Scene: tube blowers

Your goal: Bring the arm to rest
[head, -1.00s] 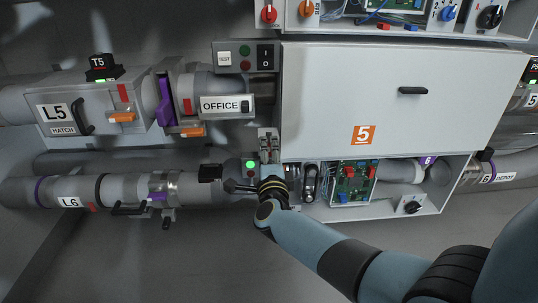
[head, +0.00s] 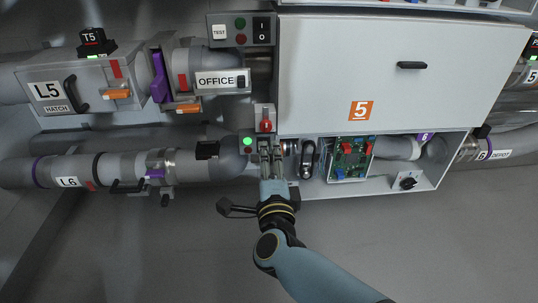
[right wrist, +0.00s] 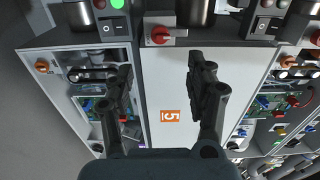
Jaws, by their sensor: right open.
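My right gripper (head: 271,152) is in front of the lower left corner of the white number 5 cabinet (head: 330,85). Its arm comes up from the bottom of the head view. In the right wrist view the two dark fingers (right wrist: 161,72) stand wide apart with nothing between them. The red knob (head: 265,126) shows just above the fingertips in the head view, apart from them. It also shows in the right wrist view (right wrist: 160,36), beyond the fingers. My left gripper is not in view.
A green light (head: 247,142) glows left of the fingers. The L6 pipe (head: 120,168) and the OFFICE pipe section (head: 221,80) run along the left. An open bay with a circuit board (head: 350,158) lies to the right. The space below the pipes looks clear.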

